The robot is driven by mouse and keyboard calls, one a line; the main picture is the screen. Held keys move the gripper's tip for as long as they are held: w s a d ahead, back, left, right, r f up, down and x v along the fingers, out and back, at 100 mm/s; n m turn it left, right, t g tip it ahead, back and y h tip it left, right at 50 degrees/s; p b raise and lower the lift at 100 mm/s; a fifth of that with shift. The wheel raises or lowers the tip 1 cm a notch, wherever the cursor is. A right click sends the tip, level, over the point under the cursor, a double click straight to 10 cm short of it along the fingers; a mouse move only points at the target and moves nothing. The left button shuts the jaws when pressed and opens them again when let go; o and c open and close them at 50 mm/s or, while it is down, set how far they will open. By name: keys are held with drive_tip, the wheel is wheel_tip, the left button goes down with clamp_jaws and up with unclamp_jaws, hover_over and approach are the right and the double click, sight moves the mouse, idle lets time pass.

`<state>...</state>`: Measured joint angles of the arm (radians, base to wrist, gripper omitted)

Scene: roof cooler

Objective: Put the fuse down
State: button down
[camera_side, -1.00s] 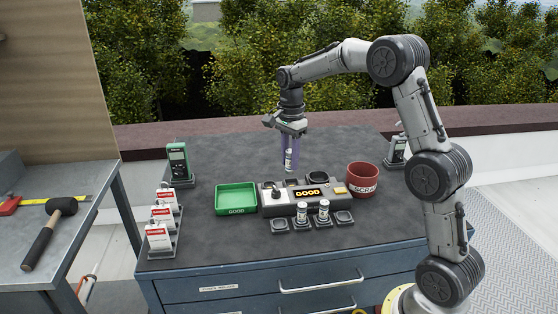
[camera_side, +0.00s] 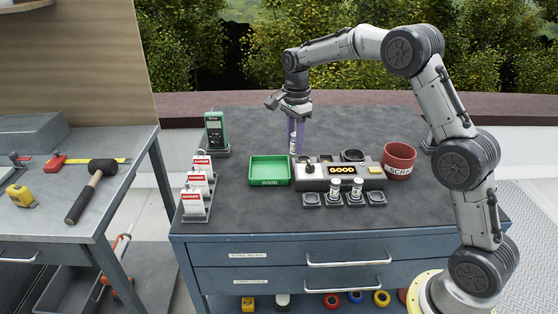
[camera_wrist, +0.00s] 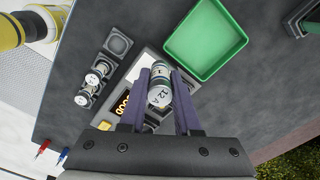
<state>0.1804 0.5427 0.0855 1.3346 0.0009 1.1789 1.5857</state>
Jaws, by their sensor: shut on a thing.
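My gripper (camera_side: 296,150) is shut on a fuse (camera_wrist: 160,92), a pale cylinder marked "12 A" in the wrist view. It holds the fuse upright between its two purple fingers, above the bench behind the tester and near the right side of the green tray. The green tray (camera_side: 285,184), marked GOOD, is empty. The grey tester (camera_side: 322,184) has a lit display (camera_side: 343,170) reading GOOD. The red round SCRAP bin (camera_side: 398,168) stands to the tester's right; its inside is mostly hidden.
Red-and-white tags (camera_side: 195,190) and a green meter (camera_side: 214,131) stand at the left. The bench's rear is clear.

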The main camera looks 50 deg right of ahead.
drive_tip(key=w+f, duration=0.2)
drive_tip(key=w+d+f, duration=0.1)
drive_tip(key=w+f, duration=0.3)
drive_tip(key=w, duration=0.1)
drive_tip(key=shift+d+f, duration=0.15)
drive_tip(key=shift+f, duration=1.8)
drive_tip(key=shift+f, duration=0.1)
drive_tip(key=c, duration=0.6)
unclamp_jaws()
